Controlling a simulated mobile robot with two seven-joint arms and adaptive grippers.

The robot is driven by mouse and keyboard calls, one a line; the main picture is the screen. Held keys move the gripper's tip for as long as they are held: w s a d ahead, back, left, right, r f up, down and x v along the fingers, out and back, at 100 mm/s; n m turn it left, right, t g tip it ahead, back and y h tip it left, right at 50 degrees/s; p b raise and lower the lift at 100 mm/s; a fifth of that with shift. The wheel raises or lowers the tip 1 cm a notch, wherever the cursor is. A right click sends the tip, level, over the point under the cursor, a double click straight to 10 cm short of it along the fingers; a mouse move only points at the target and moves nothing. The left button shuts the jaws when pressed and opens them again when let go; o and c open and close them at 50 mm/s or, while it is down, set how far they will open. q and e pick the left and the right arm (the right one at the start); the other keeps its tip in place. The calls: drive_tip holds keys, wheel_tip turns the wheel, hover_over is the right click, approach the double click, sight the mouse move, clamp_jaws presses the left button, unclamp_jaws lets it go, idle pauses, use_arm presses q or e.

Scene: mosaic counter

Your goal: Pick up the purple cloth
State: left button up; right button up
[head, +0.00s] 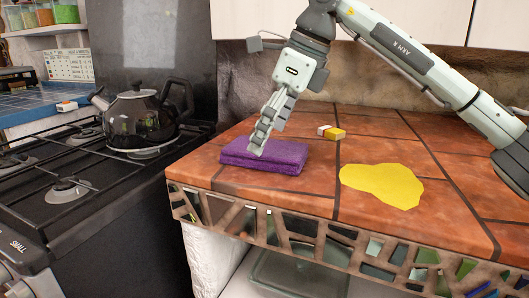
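The purple cloth (262,156) lies folded in a thick pad on the tiled counter, near its front left edge. The cloth rests on the counter. My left gripper is not in view.
A yellow flat patch (382,185) lies on the tiled counter (290,203) to the right of the cloth. A small yellow and white block (331,132) is behind it. A dark kettle (142,117) stands on the stove (65,190) at the left.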

drive_tip(key=shift+x, duration=0.9)
drive_tip(key=c, duration=1.3)
drive_tip(key=shift+o, duration=0.2)
drive_tip(key=shift+r, duration=0.2)
drive_tip(key=shift+r, duration=0.3)
drive_tip(key=r, duration=0.3)
drive_tip(key=shift+a+r, duration=0.35)
drive_tip(key=shift+r, duration=0.05)
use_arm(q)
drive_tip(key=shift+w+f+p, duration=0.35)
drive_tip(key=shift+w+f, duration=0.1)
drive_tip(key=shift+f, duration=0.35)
use_arm(e)
drive_tip(key=s+a+r, duration=0.3)
drive_tip(key=a+r, duration=0.3)
drive_tip(key=a, duration=0.4)
drive_tip(key=shift+a, duration=0.3)
drive_tip(key=shift+r, duration=0.15)
